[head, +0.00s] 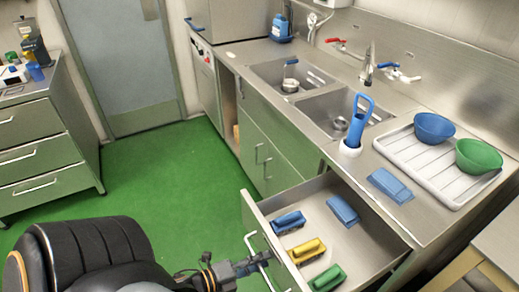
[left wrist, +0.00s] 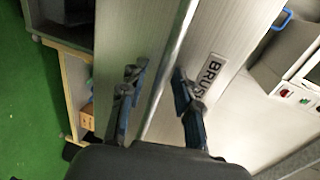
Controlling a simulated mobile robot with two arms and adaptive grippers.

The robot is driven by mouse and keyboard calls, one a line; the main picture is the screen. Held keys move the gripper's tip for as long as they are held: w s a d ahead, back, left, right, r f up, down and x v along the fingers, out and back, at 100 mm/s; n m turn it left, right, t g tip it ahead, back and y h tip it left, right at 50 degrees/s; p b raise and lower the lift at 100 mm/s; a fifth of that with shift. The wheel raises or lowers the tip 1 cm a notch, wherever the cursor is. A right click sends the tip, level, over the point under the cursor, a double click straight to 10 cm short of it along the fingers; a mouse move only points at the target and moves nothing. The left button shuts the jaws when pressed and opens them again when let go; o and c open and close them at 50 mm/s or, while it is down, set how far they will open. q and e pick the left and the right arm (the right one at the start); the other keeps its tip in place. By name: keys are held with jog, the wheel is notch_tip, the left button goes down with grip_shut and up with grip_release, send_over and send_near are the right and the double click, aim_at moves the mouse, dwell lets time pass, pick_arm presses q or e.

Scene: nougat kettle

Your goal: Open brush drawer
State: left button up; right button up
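The brush drawer (head: 278,243) is pulled out below the counter. In it lie a blue brush (head: 288,222), a yellow brush (head: 307,251), a green brush (head: 327,278) and a blue block-like item (head: 343,211). My left gripper (head: 259,262) is at the drawer's bar handle (head: 253,246). In the left wrist view, the fingers of my left gripper (left wrist: 158,85) stand apart on either side of the handle bar (left wrist: 172,50), with a gap visible. The label (left wrist: 208,80), partly hidden by a finger, reads "BRUS". My right gripper is not in view.
The counter holds two sinks (head: 285,75), a blue-handled tool (head: 357,125), a blue item (head: 390,186) and a white drainer (head: 441,175) with blue and green bowls. A drawer cabinet (head: 40,150) stands at left. Green floor (head: 160,180) is clear between.

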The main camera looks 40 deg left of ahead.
pick_arm(q)
jog(key=shift+s, duration=0.1)
jog(key=v, duration=1.2)
jog(key=shift+f, duration=0.15)
notch_tip(320, 180, down, 22)
jog(key=s+a+n+g+y, duration=0.1)
jog(key=s+n+g+y, duration=0.3)
jog(key=n, duration=0.7)
jog(key=s+d+f+n+g, duration=0.4)
jog(key=s+f, duration=0.1)
jog(key=f, duration=0.3)
jog(key=s+d+f+n+g+y, duration=0.1)
jog(key=s+d+f+n+g, duration=0.3)
jog(key=f, duration=0.5)
jog(key=shift+s+d+n+g, duration=0.2)
jog(key=shift+s+n+g, duration=0.1)
jog(key=shift+s+g, duration=0.6)
